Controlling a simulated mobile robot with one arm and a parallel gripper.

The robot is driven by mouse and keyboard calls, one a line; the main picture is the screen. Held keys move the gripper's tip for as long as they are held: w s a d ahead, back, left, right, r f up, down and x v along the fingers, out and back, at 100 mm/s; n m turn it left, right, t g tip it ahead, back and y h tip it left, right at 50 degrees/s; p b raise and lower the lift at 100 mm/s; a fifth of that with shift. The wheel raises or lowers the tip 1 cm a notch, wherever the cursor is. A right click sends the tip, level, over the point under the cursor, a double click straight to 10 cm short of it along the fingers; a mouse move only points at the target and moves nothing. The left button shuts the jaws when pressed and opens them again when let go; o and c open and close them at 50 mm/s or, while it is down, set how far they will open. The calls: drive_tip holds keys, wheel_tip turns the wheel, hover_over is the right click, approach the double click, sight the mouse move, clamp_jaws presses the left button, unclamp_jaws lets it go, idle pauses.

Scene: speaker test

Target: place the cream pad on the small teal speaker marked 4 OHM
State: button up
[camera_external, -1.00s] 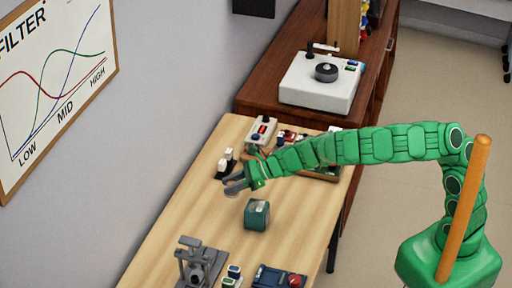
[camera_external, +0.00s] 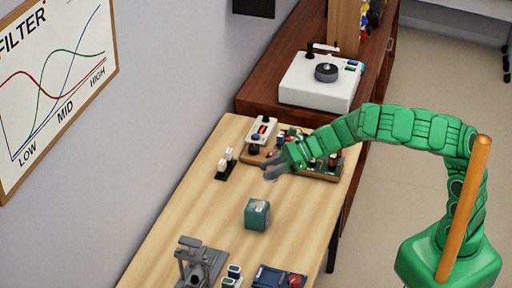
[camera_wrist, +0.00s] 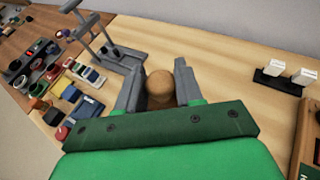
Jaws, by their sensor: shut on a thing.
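The small teal speaker (camera_external: 257,214) stands on the wooden table in the external view; its marking is too small to read. My gripper (camera_external: 270,172) is above the table, behind and slightly right of the speaker in the picture, apart from it. In the wrist view, my gripper (camera_wrist: 156,88) has a tan, rounded thing (camera_wrist: 159,86) between its fingers and is shut on it. I cannot tell whether this is the cream pad, and I see no other clear cream pad. The speaker is not visible in the wrist view.
A black stand with two white blocks (camera_external: 225,165) is left of my gripper. A white-topped box (camera_external: 261,133) and component boards (camera_external: 322,170) crowd the back of the table (camera_external: 195,220). A grey clamp stand (camera_external: 195,262) is in front. Bare wood surrounds the speaker.

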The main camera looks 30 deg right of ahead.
sight(269, 182)
drive_tip(key=s+d+r+n+g, duration=0.25)
drive_tip(key=s+d, duration=0.25)
drive_tip(key=s, duration=0.5)
drive_tip(key=shift+m+t, duration=0.35)
drive_tip(key=shift+m, duration=0.1)
drive_tip(key=w+a+f, duration=0.2)
drive_tip(key=w+a, duration=0.1)
drive_tip(key=w+a+f, duration=0.2)
drive_tip(key=w+f, duration=0.1)
drive_tip(key=w+a+f, duration=0.2)
drive_tip(key=w+a, duration=0.1)
drive_tip(key=shift+a+f, duration=0.35)
drive_tip(key=shift+w+a+f, duration=0.3)
drive_tip(key=shift+a+f, duration=0.05)
drive_tip(key=shift+f, duration=0.25)
drive_tip(key=shift+w+a+f, duration=0.2)
drive_tip(key=shift+a+f, duration=0.05)
drive_tip(key=shift+f, duration=1.6)
